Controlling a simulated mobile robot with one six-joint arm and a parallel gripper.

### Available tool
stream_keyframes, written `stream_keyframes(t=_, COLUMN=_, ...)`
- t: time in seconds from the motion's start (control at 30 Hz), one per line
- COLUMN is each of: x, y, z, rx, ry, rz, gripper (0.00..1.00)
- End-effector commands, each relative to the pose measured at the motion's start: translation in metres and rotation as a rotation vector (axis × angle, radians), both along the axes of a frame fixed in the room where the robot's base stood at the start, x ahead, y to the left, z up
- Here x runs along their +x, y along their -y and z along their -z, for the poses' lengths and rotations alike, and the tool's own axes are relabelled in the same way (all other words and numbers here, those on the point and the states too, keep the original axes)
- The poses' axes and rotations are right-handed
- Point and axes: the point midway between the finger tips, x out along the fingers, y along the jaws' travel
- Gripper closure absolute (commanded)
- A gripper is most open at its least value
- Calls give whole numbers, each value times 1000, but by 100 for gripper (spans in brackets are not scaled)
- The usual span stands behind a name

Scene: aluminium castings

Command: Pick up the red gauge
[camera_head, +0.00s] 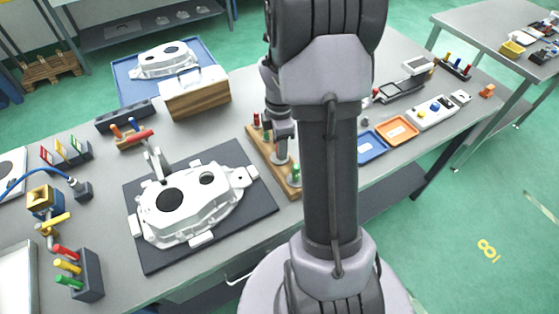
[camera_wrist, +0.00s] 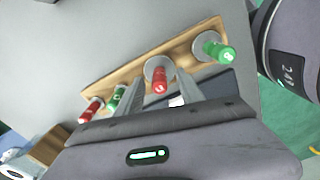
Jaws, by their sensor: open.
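A wooden rack (camera_wrist: 130,72) holds red and green gauges upright. In the wrist view, one red gauge (camera_wrist: 158,80) stands between the two fingers of my open gripper (camera_wrist: 160,86), with a pale round collar behind its red end. I cannot tell whether the fingers touch it. A second red gauge (camera_wrist: 91,110) is at the left end of the rack, beside a green gauge (camera_wrist: 114,98). Another green gauge (camera_wrist: 218,50) is at the right end. In the head view, my gripper (camera_head: 281,153) is low over the rack (camera_head: 262,157), and my arm partly hides it.
A white casting (camera_head: 220,206) lies on a dark mat (camera_head: 150,258) left of the rack. Blue (camera_head: 371,147) and orange (camera_head: 397,131) trays lie to the right. A wooden box (camera_head: 196,96) stands behind. Neighbouring gauges stand close to my fingers.

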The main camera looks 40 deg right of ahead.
Motion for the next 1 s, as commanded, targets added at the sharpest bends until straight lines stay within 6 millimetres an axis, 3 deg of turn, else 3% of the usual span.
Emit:
stream_keyframes(t=0.03, x=0, y=0, z=17, rx=1, ry=-3, rz=-1, gripper=55)
stream_keyframes(t=0.1, x=0, y=0, z=26, rx=0, ry=-1, rz=0, gripper=55)
stream_keyframes(t=0.3, x=0, y=0, z=23, rx=-1, ry=0, rz=0, gripper=57)
stream_keyframes(t=0.53, x=0, y=0, z=23, rx=0, ry=0, rz=0, gripper=100)
stream_keyframes(t=0.87, x=0, y=0, z=22, rx=0, ry=1, rz=1, gripper=100)
stream_keyframes(t=1.0, x=1, y=0, z=-4, rx=-1, ry=3, rz=1, gripper=100)
